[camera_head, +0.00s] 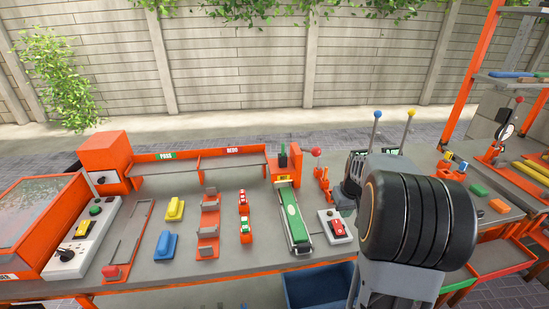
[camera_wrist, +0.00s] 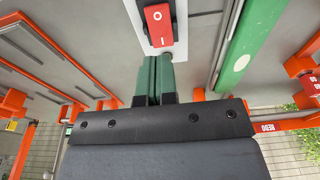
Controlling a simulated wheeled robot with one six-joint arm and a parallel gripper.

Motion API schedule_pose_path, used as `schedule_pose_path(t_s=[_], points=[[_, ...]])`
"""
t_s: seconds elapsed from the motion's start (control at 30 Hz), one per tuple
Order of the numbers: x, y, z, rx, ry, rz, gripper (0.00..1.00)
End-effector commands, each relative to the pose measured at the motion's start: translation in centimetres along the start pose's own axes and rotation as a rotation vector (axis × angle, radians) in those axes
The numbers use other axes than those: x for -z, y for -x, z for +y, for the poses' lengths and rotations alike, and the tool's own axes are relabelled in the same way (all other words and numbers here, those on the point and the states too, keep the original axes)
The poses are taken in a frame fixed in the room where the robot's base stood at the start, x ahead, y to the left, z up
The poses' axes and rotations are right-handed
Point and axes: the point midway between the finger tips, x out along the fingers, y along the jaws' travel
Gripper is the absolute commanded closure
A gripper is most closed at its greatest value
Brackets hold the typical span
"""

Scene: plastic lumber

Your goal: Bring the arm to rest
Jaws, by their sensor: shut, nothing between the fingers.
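My gripper (camera_wrist: 155,62) shows in the wrist view as two green fingers side by side, shut with nothing between them. Just beyond the fingertips in that view is a red rocker switch (camera_wrist: 158,24) on a white plate; I cannot tell the gap between them. The switch also shows in the head view (camera_head: 338,227), on the workbench left of my arm. In the head view my arm rises at the right with a large black joint, which hides part of the bench. My fingers cannot be made out clearly there.
A blue bin (camera_head: 318,287) is below the bench front. An orange-framed rack (camera_head: 510,75) stands right.

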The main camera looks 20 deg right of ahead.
Motion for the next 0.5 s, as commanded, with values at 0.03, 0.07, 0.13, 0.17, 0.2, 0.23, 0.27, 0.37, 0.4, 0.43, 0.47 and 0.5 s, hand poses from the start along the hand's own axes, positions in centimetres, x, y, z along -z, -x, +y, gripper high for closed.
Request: schedule_pose_path(t_s=[0.03, 0.07, 0.13, 0.17, 0.2, 0.23, 0.27, 0.37, 0.4, 0.43, 0.47, 0.5], points=[[0.0, 0.0, 0.0, 0.000, 0.000, 0.000, 1.00], [0.0, 0.0, 0.0, 0.000, 0.000, 0.000, 1.00], [0.0, 0.0, 0.0, 0.000, -0.030, -0.001, 1.00], [-0.1, -0.1, 0.0, 0.000, -0.050, -0.004, 1.00], [-0.8, -0.6, -0.2, 0.005, -0.086, -0.023, 1.00], [-1.6, -1.0, -0.5, 0.009, -0.116, -0.045, 1.00], [-2.5, -1.0, -0.9, 0.009, -0.145, -0.057, 1.00], [-4.7, 0.1, -3.9, 0.003, -0.184, -0.064, 1.00], [-5.5, 0.6, -5.3, 0.001, -0.184, -0.060, 1.00], [-6.1, 1.0, -6.3, -0.001, -0.180, -0.056, 1.00], [-6.7, 1.4, -7.4, -0.004, -0.174, -0.050, 1.00], [-7.6, 2.0, -8.8, -0.006, -0.162, -0.039, 1.00]])
